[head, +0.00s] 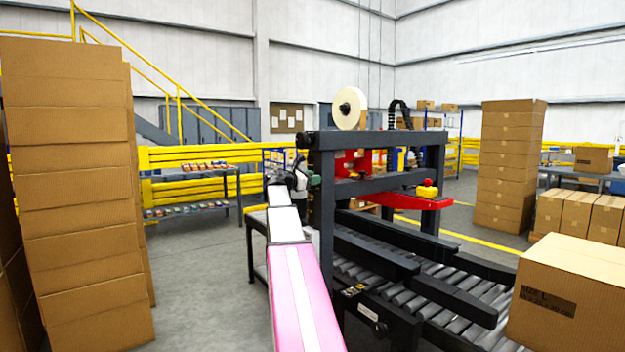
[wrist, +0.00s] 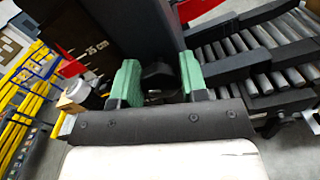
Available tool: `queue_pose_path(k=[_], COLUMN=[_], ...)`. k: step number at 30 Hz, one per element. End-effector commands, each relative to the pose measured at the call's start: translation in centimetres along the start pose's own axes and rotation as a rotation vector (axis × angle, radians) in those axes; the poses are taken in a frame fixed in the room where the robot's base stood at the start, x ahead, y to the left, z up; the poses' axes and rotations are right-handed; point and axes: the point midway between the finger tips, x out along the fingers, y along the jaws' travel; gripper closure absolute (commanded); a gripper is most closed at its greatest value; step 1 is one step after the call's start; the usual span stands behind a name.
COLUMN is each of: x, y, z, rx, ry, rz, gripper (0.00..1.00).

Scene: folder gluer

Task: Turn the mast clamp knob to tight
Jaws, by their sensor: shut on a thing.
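The mast clamp knob (wrist: 158,76) is a dark, black piece in the wrist view, between the two green fingers of my gripper (wrist: 158,82). The fingers are shut on it, one on each side. The knob's far side and any tight mark are hidden. In the head view my gripper (head: 305,182) is at the left side of the machine's near mast (head: 322,195). The knob itself cannot be made out there.
The roller conveyor (head: 400,285) of the machine runs to the right of my arm. A large carton (head: 570,295) sits at its right end. A tall carton stack (head: 75,200) stands at the left. Open floor (head: 200,290) lies between that stack and my arm.

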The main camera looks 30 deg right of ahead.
Motion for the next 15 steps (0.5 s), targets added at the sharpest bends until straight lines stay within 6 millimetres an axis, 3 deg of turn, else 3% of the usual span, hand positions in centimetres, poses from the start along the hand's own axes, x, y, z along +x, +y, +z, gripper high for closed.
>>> queue_pose_path(k=[15], x=[-0.05], y=[-0.24], z=[-0.06], rx=[0.489], ry=[0.0], rz=[0.0], gripper=[0.83])
